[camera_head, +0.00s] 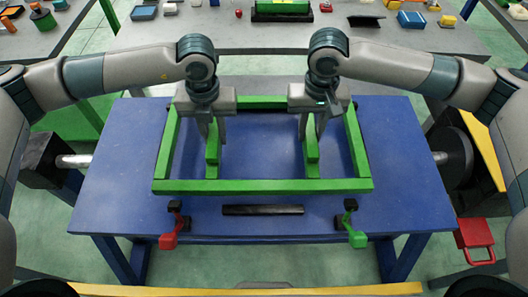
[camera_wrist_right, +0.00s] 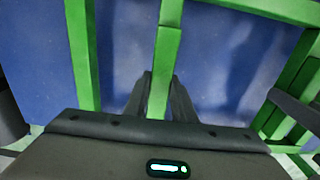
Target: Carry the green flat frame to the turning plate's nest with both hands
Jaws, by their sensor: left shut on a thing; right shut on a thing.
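The green flat frame (camera_head: 260,186) is a rectangle with two inner bars, level over the blue plate (camera_head: 120,190). I cannot tell its exact height above the plate. My left gripper (camera_head: 211,138) is shut on the left inner bar. My right gripper (camera_head: 311,138) is shut on the right inner bar. In the right wrist view the inner bar (camera_wrist_right: 167,45) runs between the fingers of my right gripper (camera_wrist_right: 152,95). The blue plate has shafts at its left (camera_head: 75,160) and right (camera_head: 438,157). No separate nest is clearly distinguishable.
A grey bench (camera_head: 270,37) with parts lies behind. A red box (camera_head: 474,240) is at lower right.

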